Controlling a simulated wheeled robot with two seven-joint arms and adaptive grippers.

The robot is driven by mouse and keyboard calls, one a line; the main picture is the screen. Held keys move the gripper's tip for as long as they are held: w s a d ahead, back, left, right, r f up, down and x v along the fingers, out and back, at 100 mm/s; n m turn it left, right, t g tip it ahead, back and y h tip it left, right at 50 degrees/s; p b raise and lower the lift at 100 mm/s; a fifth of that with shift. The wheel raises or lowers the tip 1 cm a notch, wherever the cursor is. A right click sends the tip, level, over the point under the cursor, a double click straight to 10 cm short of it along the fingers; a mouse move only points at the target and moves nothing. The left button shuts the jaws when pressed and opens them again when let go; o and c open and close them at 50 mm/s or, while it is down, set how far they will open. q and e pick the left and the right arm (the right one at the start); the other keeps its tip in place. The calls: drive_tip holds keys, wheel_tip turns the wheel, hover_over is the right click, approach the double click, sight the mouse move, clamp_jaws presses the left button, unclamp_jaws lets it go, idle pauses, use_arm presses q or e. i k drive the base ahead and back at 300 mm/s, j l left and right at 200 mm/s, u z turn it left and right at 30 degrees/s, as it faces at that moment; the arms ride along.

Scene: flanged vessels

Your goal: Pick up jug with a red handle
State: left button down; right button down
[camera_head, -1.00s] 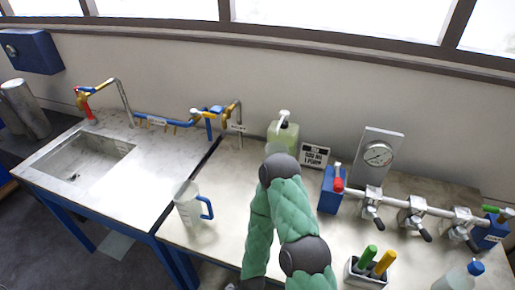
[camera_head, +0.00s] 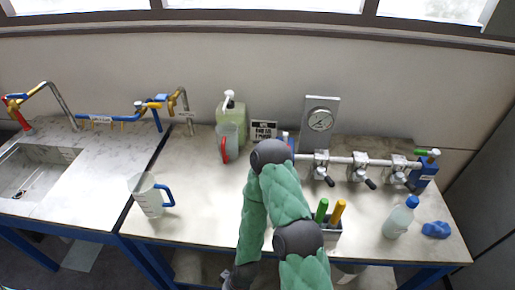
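The jug with a red handle (camera_head: 231,137) is a clear greyish jug standing upright on the workbench, in front of a green-tinted canister. Its red handle faces the front left. A second clear jug, with a blue handle (camera_head: 148,197), stands near the bench's left front edge. One green-sleeved arm of mine, which seems to be the right, rises from the bottom and folds back down, right of the red-handled jug. Its gripper (camera_head: 238,277) is only partly in view at the bottom edge, apart from both jugs; its fingers are unclear. My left gripper is not in view.
The canister (camera_head: 233,110) stands behind the red-handled jug. A pipe with valves (camera_head: 366,162) and a gauge (camera_head: 320,120) are at the back right. A holder with green and yellow handles (camera_head: 331,229), a bottle (camera_head: 399,218) and a blue cloth-like item (camera_head: 436,230) are right. The bench between the jugs is clear.

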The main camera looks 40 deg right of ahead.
sight(226, 132)
drive_tip(key=k+z, duration=0.2)
drive_tip(key=z, duration=0.25)
drive_tip(key=k+z, duration=0.2)
drive_tip(key=z, duration=0.2)
